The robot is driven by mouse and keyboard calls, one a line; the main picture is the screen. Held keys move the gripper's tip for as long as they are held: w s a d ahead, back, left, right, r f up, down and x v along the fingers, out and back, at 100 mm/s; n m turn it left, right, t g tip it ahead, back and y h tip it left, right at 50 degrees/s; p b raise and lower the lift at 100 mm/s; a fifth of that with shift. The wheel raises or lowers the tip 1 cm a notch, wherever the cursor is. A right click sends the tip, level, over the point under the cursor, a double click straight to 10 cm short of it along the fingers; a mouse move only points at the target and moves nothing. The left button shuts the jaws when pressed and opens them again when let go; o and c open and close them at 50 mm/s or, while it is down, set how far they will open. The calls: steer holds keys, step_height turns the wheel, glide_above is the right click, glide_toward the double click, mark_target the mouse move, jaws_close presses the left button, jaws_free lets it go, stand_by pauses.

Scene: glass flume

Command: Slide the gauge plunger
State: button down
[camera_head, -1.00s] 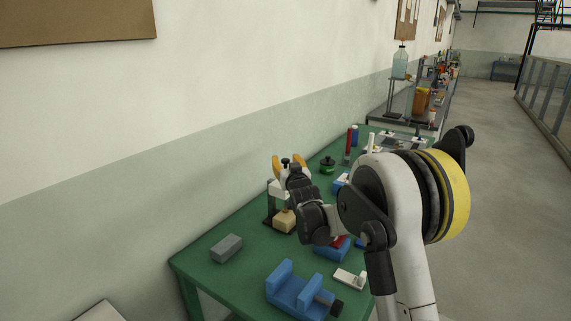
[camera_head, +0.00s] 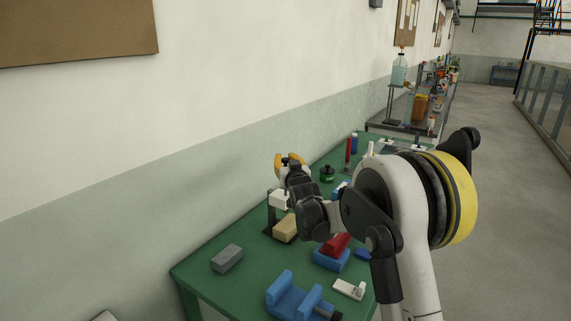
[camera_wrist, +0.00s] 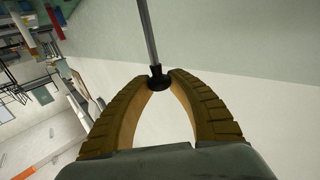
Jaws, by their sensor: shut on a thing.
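The gauge stands on the green table (camera_head: 205,262) near the wall, with a white body (camera_head: 279,200) on a dark upright stand. Its plunger shows in the wrist view as a thin grey rod (camera_wrist: 148,35) ending in a round black knob (camera_wrist: 159,82). My gripper (camera_wrist: 161,76) has its two curved tan fingers closed around this knob, the tips meeting close to the rod. In the head view the tan fingers show above the white body, and my dark wrist hides part of the gauge.
A tan block (camera_head: 286,229) sits beside the stand. A grey block (camera_head: 227,258) lies at the table's left side. The wall is close on the left.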

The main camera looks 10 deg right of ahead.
steer(key=c, duration=1.2)
jaws_free()
steer(key=shift+s, duration=0.15)
steer(key=s, duration=1.1)
steer(key=shift+s, duration=0.4)
steer(key=s+f+g, duration=0.3)
steer(key=s, duration=1)
steer(key=s+f+g, duration=0.2)
steer(key=s+g, duration=0.2)
steer(key=s, duration=1)
steer(key=s+f+g, duration=0.3)
steer(key=s+g, duration=0.1)
steer(key=s, duration=1)
steer(key=shift+f, duration=0.3)
